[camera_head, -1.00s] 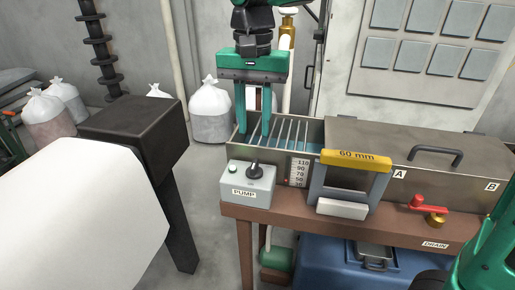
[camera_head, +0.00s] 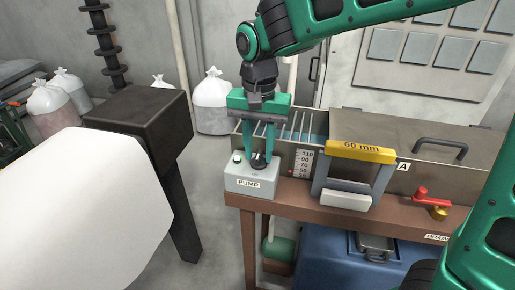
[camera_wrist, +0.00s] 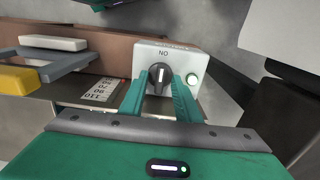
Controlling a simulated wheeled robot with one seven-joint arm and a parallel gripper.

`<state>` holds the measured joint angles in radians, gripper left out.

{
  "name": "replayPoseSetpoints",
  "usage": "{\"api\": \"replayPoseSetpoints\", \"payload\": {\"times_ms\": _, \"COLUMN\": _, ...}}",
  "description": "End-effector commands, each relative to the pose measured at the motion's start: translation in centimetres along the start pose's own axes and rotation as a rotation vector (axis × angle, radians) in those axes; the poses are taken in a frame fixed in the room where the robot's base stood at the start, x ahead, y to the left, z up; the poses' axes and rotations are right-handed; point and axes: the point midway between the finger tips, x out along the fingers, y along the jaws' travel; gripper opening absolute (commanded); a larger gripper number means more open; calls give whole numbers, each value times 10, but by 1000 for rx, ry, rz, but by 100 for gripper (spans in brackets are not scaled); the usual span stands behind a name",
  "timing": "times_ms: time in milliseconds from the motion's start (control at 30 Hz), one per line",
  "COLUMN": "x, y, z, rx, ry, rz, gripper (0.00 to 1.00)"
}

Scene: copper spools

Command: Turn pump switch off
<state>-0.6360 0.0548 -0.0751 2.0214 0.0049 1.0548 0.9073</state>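The grey pump box (camera_head: 240,184), labelled PUMP, sits at the table's left end. Its black rotary switch (camera_wrist: 160,74) shows in the wrist view, with its handle lined up toward the ON label, which appears upside down. A round pale green button or lamp (camera_wrist: 193,79) is beside the switch; it also shows in the head view (camera_head: 237,157). My gripper (camera_head: 261,158) points down over the switch. In the wrist view its two green fingers stand apart on either side of the switch, and I cannot tell whether they touch it. The fingertips partly hide the switch in the head view.
Right of the pump box stand a thermometer scale (camera_head: 302,163) and a grey frame with a yellow 60 mm bar (camera_head: 360,151). A metal tank with a lid (camera_head: 400,140) and a red drain valve (camera_head: 430,200) lie further right. A black post (camera_head: 150,120) stands to the left.

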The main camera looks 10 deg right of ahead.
Motion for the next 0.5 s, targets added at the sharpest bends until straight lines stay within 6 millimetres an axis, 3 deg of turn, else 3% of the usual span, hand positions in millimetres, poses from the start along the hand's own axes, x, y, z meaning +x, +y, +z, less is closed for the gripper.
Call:
{"api": "replayPoseSetpoints", "payload": {"times_ms": 167, "x": 0, "y": 0, "z": 0, "rx": 0, "ry": 0, "rz": 0, "gripper": 27}}
{"api": "replayPoseSetpoints", "payload": {"times_ms": 267, "x": 0, "y": 0, "z": 0, "rx": 0, "ry": 0, "rz": 0, "gripper": 3}}
{"api": "replayPoseSetpoints", "payload": {"times_ms": 300, "x": 0, "y": 0, "z": 0, "rx": 0, "ry": 0, "rz": 0, "gripper": 0}}
{"api": "replayPoseSetpoints", "payload": {"times_ms": 500, "x": 0, "y": 0, "z": 0, "rx": -4, "ry": 0, "rz": 0, "gripper": 0}}
